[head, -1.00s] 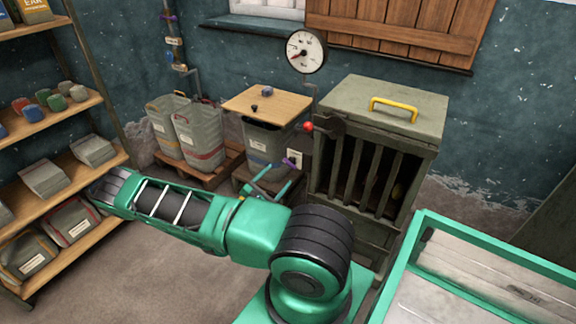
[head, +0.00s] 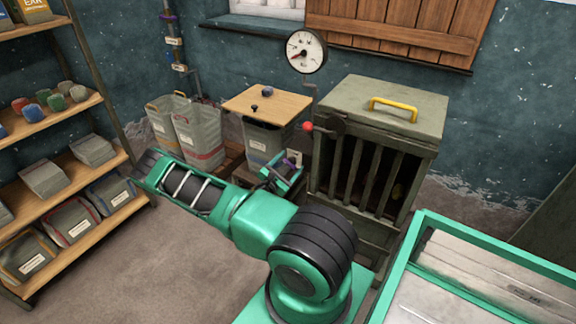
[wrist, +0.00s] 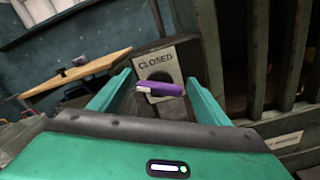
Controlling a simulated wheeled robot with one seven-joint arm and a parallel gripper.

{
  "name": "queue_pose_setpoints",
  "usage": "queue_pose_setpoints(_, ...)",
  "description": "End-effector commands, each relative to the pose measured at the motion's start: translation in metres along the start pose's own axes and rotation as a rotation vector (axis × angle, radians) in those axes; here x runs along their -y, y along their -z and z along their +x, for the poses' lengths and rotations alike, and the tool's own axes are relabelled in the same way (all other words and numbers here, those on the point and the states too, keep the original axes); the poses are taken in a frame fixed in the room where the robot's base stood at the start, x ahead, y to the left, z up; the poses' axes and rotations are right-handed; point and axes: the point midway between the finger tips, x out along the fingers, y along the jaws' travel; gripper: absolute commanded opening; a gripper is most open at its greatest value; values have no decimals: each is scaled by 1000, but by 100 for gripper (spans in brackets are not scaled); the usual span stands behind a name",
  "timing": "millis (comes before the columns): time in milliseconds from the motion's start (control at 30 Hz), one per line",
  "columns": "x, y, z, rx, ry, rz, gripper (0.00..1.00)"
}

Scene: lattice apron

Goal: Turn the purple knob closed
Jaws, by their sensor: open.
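The purple knob (wrist: 163,88) is a short bar with a pale left end, mounted on a light plate (wrist: 158,65) that reads CLOSED above it. In the wrist view the bar lies nearly level, tilted slightly down to the right. My gripper (wrist: 158,82) is open, with its green fingers on either side of the knob and a visible gap to each end. I cannot tell whether the fingertips reach the knob's depth. In the head view the knob (head: 291,161) shows small at my gripper (head: 285,174), partly hidden by it.
A slatted cabinet (head: 336,190) with a yellow handle and a red-ended lever (head: 308,127) stands just right of the knob. A wooden-topped bin (head: 262,140) is behind my gripper. Grey sacks (head: 196,135) and a shelf (head: 75,187) are to the left. The floor in front is clear.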

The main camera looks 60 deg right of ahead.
Motion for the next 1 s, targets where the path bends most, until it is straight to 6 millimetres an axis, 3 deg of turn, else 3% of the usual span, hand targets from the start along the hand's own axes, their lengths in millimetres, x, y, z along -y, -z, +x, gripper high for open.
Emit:
queue_pose_setpoints(167, 0, 0, 0, 0, 0, 0, 70)
queue_pose_setpoints(333, 0, 0, 0, 0, 0, 0, 30)
queue_pose_setpoints(667, 0, 0, -1, 0, -1, 29, 29)
queue_pose_setpoints(1000, 0, 0, -1, 0, -2, 235, 29)
